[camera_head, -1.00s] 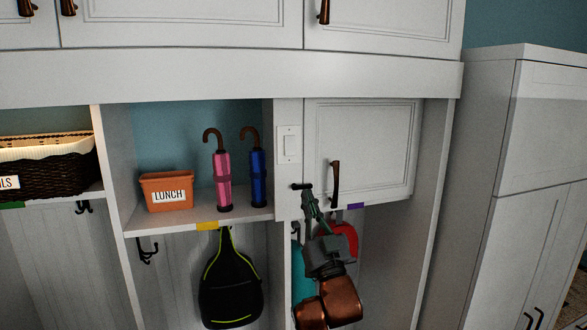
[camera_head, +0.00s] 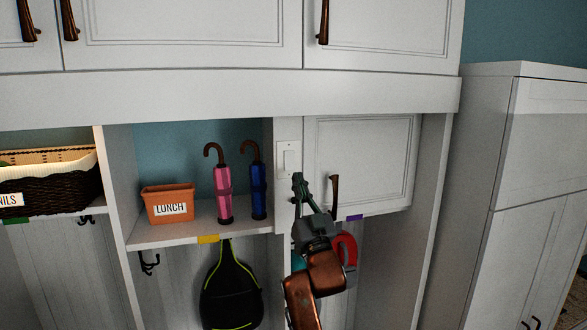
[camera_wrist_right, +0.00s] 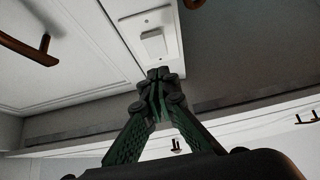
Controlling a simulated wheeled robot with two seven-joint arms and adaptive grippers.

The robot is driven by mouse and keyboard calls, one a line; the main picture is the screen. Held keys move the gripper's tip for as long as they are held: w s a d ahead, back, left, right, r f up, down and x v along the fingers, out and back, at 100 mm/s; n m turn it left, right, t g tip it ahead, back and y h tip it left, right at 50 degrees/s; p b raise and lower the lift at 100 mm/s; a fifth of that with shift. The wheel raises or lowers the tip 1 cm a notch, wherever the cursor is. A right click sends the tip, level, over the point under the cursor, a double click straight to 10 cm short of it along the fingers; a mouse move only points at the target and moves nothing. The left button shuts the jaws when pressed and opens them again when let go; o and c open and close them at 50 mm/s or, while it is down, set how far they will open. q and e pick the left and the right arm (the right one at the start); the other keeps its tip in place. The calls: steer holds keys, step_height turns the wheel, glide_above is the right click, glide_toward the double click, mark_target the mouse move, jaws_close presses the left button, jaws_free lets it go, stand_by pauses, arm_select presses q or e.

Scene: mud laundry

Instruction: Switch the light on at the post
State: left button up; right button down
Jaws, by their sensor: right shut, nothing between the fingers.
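The light switch (camera_head: 288,160) is a white plate with a rocker on the post (camera_head: 283,204) between the open shelf and the cabinet door. It also shows in the right wrist view (camera_wrist_right: 153,44), just beyond the fingertips. In the right wrist view the closed fingertips (camera_wrist_right: 158,73) overlap the area near the plate's edge. I cannot tell whether they touch it. My left gripper is not in view.
The cabinet door's dark handle (camera_head: 334,192) is close to the right of my gripper. On the shelf at left are a blue umbrella (camera_head: 258,190), a pink umbrella (camera_head: 223,192) and an orange lunch bin (camera_head: 168,204).

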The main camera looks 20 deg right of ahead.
mark_target(290, 164)
steer(key=w+p, duration=0.1)
steer(key=w, duration=0.1)
steer(key=w+p, duration=0.1)
steer(key=w, duration=0.1)
steer(key=shift+r, duration=0.4)
steer(key=shift+w+a+f, duration=0.1)
steer(key=shift+w+f, duration=0.1)
steer(key=shift+w, duration=0.4)
